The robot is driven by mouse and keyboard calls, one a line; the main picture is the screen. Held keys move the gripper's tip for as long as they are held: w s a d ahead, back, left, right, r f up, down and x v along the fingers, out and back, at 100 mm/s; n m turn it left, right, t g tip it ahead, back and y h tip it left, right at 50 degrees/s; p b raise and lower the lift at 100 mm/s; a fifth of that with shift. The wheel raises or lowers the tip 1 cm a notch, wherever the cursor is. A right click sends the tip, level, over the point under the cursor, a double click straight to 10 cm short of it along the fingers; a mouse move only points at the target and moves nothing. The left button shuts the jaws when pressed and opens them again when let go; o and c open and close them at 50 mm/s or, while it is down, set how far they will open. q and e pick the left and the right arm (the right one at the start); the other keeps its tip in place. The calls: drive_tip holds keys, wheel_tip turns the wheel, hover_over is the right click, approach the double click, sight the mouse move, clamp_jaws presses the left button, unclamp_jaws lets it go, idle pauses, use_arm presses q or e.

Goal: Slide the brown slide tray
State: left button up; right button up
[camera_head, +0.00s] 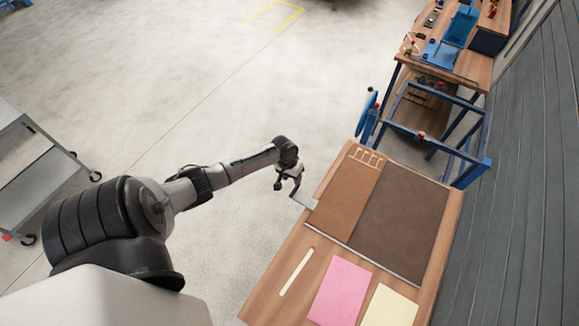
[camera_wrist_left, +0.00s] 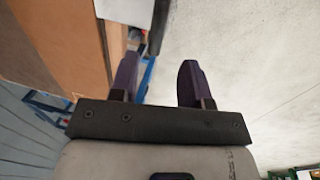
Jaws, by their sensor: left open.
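The brown slide tray (camera_head: 343,198) is a flat, lighter brown panel with slots at its far end. It lies on the wooden table beside a dark brown panel (camera_head: 403,215). Brown surfaces fill the left of that view. My right gripper is not in view.
A pink sheet (camera_head: 341,291), a cream sheet (camera_head: 389,307) and a pale strip (camera_head: 296,272) lie on the near part of the table. A blue frame (camera_head: 436,125) and another workbench (camera_head: 468,68) stand beyond. A grey cart (camera_head: 38,175) is at left. The floor between is clear.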

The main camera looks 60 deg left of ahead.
use_arm(q)
wheel_tip(320, 180, up, 6)
drive_tip(key=a, duration=0.1)
drive_tip(key=shift+s+r, duration=0.25)
drive_tip(key=shift+s, duration=0.1)
idle(0.5)
